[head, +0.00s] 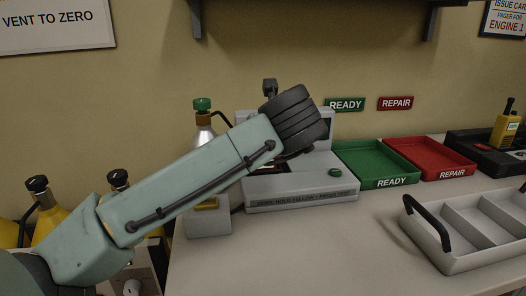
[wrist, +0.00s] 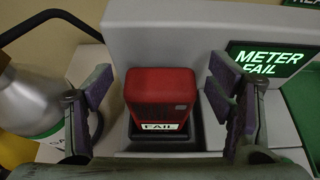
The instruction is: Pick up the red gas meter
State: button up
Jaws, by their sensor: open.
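The red gas meter (wrist: 160,92) stands in a dark cradle of the grey test station (wrist: 200,22) in the wrist view. A label on the meter reads FAIL, and the station's screen (wrist: 264,60) reads METER FAIL. My gripper (wrist: 165,105) is open, with one finger to the left and one to the right of the meter, both apart from it.
A green READY tray (head: 368,160) and a red REPAIR tray (head: 432,155) lie right of the station. A grey divided tote (head: 460,262) is at the front right. A silver gas cylinder (wrist: 30,102) stands close left of my gripper.

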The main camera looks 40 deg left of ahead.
jog(key=c, duration=1.6)
